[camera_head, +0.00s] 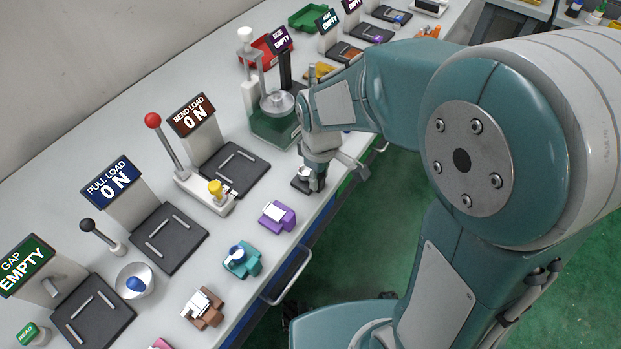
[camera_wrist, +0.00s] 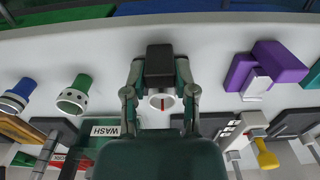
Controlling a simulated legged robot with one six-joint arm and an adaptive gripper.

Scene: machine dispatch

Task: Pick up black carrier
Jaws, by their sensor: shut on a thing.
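The black carrier (camera_head: 301,184) is at the front edge of the white bench in the head view, partly hidden by my gripper (camera_head: 316,178). In the wrist view, the black carrier (camera_wrist: 159,58) sits between my two fingers, which are shut on its sides. A white round part with a red mark (camera_wrist: 162,102) shows beside the dark block. I cannot tell whether the carrier still touches the bench.
A purple carrier (camera_head: 278,216), a teal carrier (camera_head: 241,260) and a brown carrier (camera_head: 203,308) stand along the front edge. Behind are dark machine pads (camera_head: 235,168), a red-knobbed lever (camera_head: 153,120) and a green-based press (camera_head: 272,126). Green floor lies in front.

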